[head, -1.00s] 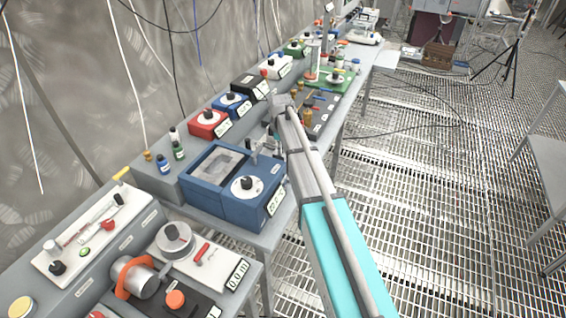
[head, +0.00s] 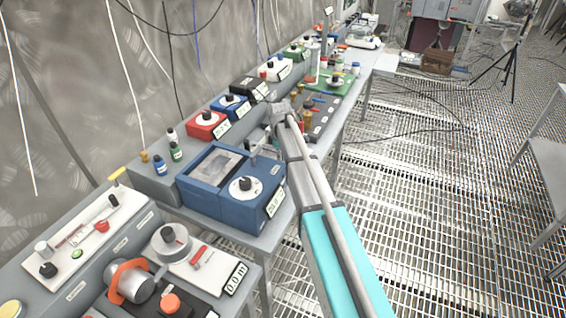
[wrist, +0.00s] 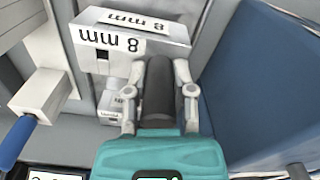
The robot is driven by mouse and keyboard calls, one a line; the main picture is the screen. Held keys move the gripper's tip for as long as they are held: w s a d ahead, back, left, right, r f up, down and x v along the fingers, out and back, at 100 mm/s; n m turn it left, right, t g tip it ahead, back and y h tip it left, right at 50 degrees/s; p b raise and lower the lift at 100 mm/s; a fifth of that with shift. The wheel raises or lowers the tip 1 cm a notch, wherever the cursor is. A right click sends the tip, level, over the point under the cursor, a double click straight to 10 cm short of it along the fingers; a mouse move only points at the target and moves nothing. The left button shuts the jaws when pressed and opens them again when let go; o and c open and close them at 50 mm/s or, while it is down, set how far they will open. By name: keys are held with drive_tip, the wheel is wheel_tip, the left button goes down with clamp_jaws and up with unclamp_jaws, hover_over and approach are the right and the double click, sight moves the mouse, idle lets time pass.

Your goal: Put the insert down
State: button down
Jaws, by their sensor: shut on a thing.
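My gripper (wrist: 160,108) is shut on a dark grey cylinder (wrist: 157,92), apparently the insert, with one fingertip on each side. A grey block marked "8 mm" (wrist: 130,42) lies just beyond the cylinder in the wrist view. Whether block and cylinder are joined I cannot tell. In the head view my arm reaches over the bench behind the blue box with a dial (head: 230,190). The held cylinder cannot be made out there. The side of the blue box also shows close on the right in the wrist view (wrist: 262,75).
A pale block with a blue handle (wrist: 38,100) lies left of the gripper in the wrist view. Red (head: 207,125) and blue dial units stand along the bench's back shelf. Small bottles (head: 176,152) stand left of them.

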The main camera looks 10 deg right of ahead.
drive_tip(key=shift+f+b, duration=0.45)
drive_tip(key=shift+f, duration=0.3)
drive_tip(key=shift+f, duration=0.1)
drive_tip(key=shift+c, duration=2.3)
unclamp_jaws()
drive_tip(key=shift+r, duration=0.3)
wheel_tip(320, 180, up, 12)
drive_tip(key=p, duration=1.2)
drive_tip(key=shift+f, duration=0.15)
drive_tip(key=shift+s, duration=0.2)
